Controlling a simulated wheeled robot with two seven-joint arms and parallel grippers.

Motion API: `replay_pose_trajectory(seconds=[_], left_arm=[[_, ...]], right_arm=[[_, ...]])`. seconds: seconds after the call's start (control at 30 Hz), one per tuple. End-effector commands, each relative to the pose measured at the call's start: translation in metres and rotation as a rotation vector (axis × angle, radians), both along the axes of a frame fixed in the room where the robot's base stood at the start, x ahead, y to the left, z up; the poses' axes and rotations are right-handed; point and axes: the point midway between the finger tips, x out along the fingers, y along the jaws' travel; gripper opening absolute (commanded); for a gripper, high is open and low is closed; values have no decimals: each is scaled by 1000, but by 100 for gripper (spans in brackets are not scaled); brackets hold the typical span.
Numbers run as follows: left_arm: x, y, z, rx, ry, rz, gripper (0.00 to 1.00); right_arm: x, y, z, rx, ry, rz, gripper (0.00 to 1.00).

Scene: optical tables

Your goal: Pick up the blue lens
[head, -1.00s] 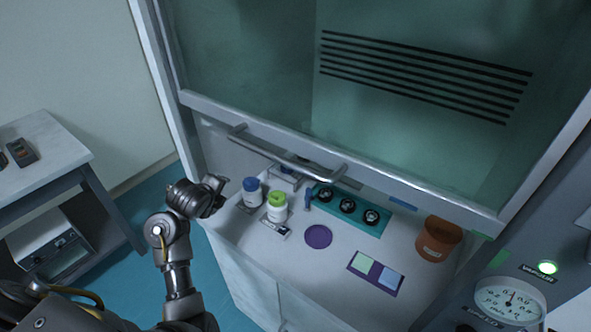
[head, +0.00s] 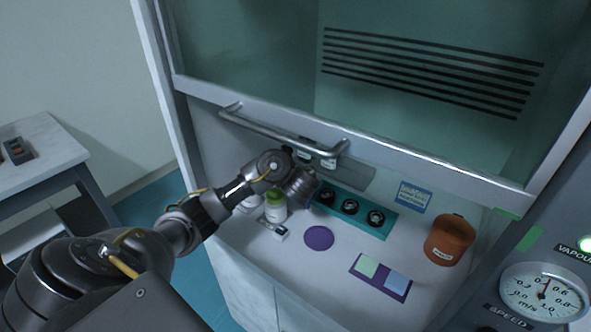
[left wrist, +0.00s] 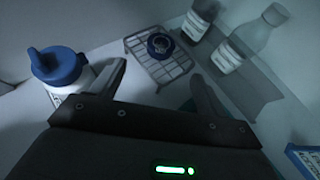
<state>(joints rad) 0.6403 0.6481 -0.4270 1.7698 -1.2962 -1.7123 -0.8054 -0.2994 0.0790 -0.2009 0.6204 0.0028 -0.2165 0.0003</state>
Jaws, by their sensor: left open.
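A small round dark-blue piece, which looks like the blue lens (left wrist: 160,45), lies on a wire rack (left wrist: 140,47) in the left wrist view. My left gripper (left wrist: 160,71) is open and empty, with its two fingers spread on the near side of the rack and the lens beyond and between the tips. In the head view my left gripper (head: 300,187) is inside the cabinet opening, below the handle; its fingers are hard to make out. The lens and most of the rack are hidden there behind my arm. My right gripper is not in view.
A blue-capped white bottle (left wrist: 62,68) stands close beside the left finger. Two labelled bottles (left wrist: 228,57) (left wrist: 199,21) stand behind the rack. A green-lidded jar (head: 275,207), teal holder (head: 352,217), purple disc (head: 318,238) and brown pot (head: 449,240) are on the worktop. The sash handle (head: 290,142) hangs above.

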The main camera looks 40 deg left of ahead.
Motion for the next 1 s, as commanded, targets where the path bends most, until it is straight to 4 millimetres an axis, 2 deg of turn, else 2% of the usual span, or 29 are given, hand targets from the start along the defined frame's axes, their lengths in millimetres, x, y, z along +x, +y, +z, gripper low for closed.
replay_pose_trajectory(seconds=[0.3,0.43,0.67,1.0], left_arm=[[24,24,-24,2,-2,-1,75],[31,30,-27,-1,-1,0,75],[33,33,-26,-3,0,-1,75],[56,58,-49,-1,0,1,75]], right_arm=[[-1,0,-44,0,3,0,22],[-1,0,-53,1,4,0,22],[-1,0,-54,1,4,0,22],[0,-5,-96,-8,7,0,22]])
